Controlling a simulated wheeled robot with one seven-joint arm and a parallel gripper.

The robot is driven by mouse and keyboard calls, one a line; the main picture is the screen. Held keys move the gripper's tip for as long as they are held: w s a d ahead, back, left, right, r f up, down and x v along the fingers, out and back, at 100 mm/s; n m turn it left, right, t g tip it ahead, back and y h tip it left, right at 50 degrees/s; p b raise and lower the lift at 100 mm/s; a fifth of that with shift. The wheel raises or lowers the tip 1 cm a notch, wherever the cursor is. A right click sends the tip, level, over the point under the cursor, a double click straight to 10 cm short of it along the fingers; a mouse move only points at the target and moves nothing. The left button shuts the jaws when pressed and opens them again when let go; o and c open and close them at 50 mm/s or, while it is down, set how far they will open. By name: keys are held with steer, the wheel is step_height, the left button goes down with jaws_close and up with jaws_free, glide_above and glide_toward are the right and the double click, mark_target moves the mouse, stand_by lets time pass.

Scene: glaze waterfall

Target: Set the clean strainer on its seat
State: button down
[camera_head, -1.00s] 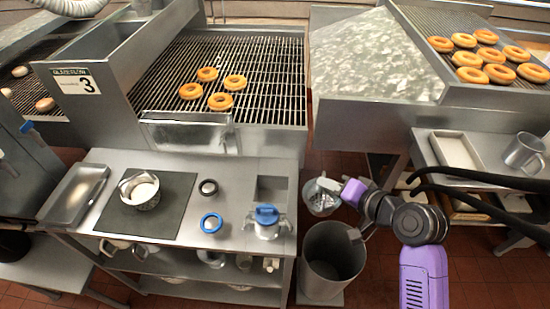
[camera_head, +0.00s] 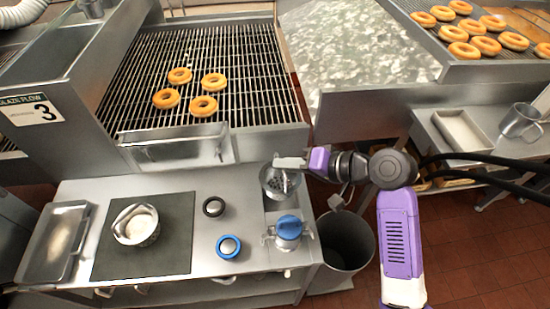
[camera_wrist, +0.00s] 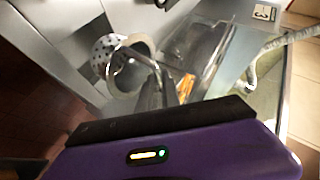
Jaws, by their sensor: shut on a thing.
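The strainer (camera_head: 279,183) is a metal cup with a perforated bottom. My gripper (camera_head: 290,164) is shut on it and holds it over the right back part of the steel bench. In the wrist view the strainer (camera_wrist: 103,52) shows its holes and rim, with the gripper fingers (camera_wrist: 158,75) at its handle. A square recess in the bench, seen earlier behind the blue-lidded vessel (camera_head: 288,228), is now largely hidden under the strainer. I cannot tell whether the strainer touches the bench.
The bench (camera_head: 205,185) holds a dark ring (camera_head: 214,206), a blue ring (camera_head: 228,247), a mat (camera_head: 180,240) with a metal pot (camera_head: 135,225), and a tray (camera_head: 52,240). A tall bin (camera_head: 345,245) stands to the right. A conveyor grate (camera_head: 250,80) lies behind.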

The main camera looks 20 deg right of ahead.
mark_target(296, 184)
steer(key=shift+f+b, duration=2.1)
steer(key=shift+b, duration=0.25)
steer(key=shift+f+b, duration=0.65)
steer(key=shift+f, duration=1.1)
steer(key=shift+s+d+p, duration=0.1)
steer(key=shift+p, duration=0.25)
steer(key=shift+f, duration=0.5)
steer(key=c, duration=1.5)
jaws_free()
